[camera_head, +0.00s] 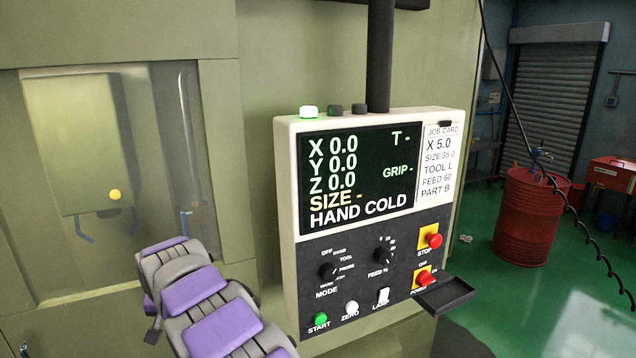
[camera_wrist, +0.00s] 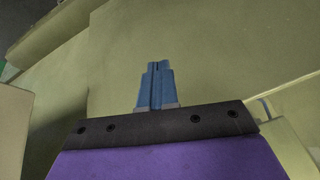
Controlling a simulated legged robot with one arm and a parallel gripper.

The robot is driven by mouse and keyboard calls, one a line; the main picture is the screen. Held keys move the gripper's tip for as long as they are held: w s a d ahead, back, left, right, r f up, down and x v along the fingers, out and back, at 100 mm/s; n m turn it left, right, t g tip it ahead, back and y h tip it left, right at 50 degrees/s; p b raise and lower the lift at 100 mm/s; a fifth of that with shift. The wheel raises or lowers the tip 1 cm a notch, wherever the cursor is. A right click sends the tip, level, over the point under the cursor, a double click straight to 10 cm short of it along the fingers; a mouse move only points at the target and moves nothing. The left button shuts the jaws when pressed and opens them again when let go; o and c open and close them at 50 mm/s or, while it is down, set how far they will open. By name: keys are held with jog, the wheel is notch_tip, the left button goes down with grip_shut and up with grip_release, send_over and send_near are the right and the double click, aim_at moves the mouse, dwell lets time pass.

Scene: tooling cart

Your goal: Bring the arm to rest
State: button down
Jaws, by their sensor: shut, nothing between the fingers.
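My gripper (camera_wrist: 157,70) shows in the wrist view as two blue fingers pressed together, with nothing between them. Pale green machine panels fill the view around it, and I cannot tell how far off they are. In the head view my purple and grey arm reaches up from the bottom edge, left of the control panel (camera_head: 290,220). My gripper's fingers cannot be made out there.
The panel hangs on a dark post (camera_head: 378,60), with knobs, buttons and a small black tray (camera_head: 445,295). A machine window (camera_head: 150,110) is behind my arm. A red barrel (camera_head: 527,215) stands on the green floor at right, near a black coiled cable (camera_head: 575,215).

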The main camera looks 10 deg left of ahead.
jog(key=s+d+f+m+g+h+b, duration=0.1)
jog(key=s+d+h+b, duration=0.15)
jog(key=d, duration=1.35)
jog(key=s+d+f+m+h+b, duration=0.1)
jog(key=d+b, duration=0.2)
jog(key=d, duration=1.3)
jog(key=s+d+f+m+g+b, duration=0.1)
jog(key=s+d+f+b, duration=0.15)
jog(key=s+d, duration=0.55)
jog(key=s+d+f+g+b, duration=0.2)
jog(key=s+d+f, duration=0.1)
jog(key=s+d, duration=0.55)
jog(key=s+d+f+b, duration=0.1)
jog(key=s+f, duration=0.3)
jog(key=s, duration=0.4)
jog(key=s+d+f+g+b, duration=0.1)
jog(key=s+f+b, duration=0.1)
jog(key=s, duration=0.6)
jog(key=shift+s+d+f+m+g+b, duration=0.15)
jog(key=shift+s+f+m+g+b, duration=0.2)
jog(key=shift+f, duration=0.5)
jog(key=shift+d, duration=0.1)
